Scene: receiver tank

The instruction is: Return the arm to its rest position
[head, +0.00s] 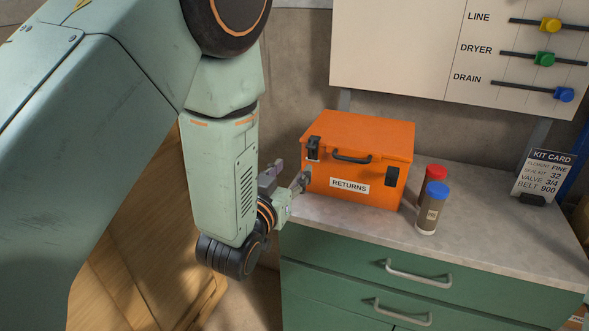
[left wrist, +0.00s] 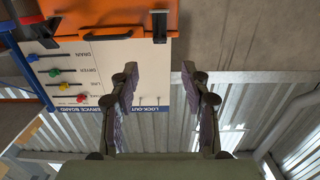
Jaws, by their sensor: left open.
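My left arm (head: 222,165) comes in from the left and hangs down in front of the bench in the head view. Its gripper (head: 292,172) is at the left end of the orange RETURNS case (head: 358,160). In the left wrist view the gripper (left wrist: 160,78) is open, with nothing between its two fingers. The orange case (left wrist: 100,20) also shows at the top of that view, beyond the fingers. I cannot tell whether a fingertip touches the case. The case lid is shut. My right gripper is not in view.
Two capped cylinders, one red-capped (head: 431,174) and one blue-capped (head: 432,210), stand right of the case on the grey worktop (head: 480,214). A kit card (head: 542,176) stands at the far right. Green drawers (head: 400,275) with handles are below. A service board (head: 400,45) hangs behind.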

